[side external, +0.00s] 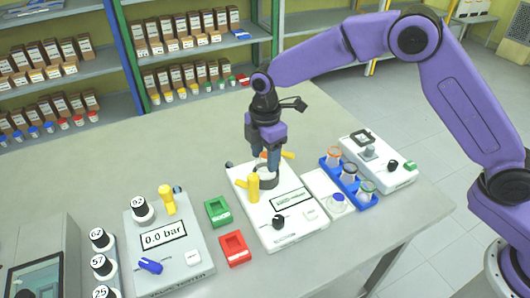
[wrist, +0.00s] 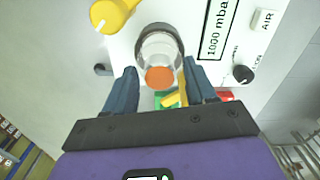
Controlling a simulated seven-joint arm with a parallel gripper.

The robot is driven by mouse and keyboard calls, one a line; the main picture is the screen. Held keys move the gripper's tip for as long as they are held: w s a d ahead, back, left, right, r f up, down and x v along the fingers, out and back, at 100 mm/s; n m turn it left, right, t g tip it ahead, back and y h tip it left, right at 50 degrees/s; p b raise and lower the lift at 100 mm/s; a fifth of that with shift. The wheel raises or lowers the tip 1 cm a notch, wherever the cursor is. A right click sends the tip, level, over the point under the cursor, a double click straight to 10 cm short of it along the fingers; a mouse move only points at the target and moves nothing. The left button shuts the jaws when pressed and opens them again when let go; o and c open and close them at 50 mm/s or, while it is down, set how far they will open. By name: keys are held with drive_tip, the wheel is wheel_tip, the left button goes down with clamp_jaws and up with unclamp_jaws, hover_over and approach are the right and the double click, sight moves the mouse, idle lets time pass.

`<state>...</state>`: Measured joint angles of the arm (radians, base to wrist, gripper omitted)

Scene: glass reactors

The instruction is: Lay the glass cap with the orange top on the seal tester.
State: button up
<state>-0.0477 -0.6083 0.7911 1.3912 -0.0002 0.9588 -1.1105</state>
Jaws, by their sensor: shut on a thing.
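My gripper (side external: 266,158) is over the white device with the 1000 mbar display (side external: 285,215), at its round dark seat (side external: 267,182). I cannot read a name on this device. In the wrist view my gripper (wrist: 160,88) has its blue fingers on both sides of a clear glass cap (wrist: 160,45) with an orange top (wrist: 160,77). The fingers are shut on the cap. In the side view the fingers mostly hide the cap. I cannot tell whether its lower rim touches the seat.
Yellow handles (side external: 253,187) stand close to the seat. A blue rack (side external: 350,184) with several glass pieces and another white device (side external: 380,160) are to the right. Green (side external: 218,210) and red (side external: 235,248) trays and a 0.0 bar device (side external: 168,245) are to the left.

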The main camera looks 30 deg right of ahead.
drive_tip(key=shift+f, duration=1.4)
idle(1.3)
drive_tip(key=o, duration=1.3)
drive_tip(key=shift+o, duration=0.2)
drive_tip(key=shift+r, duration=0.1)
drive_tip(key=shift+r, duration=3.45)
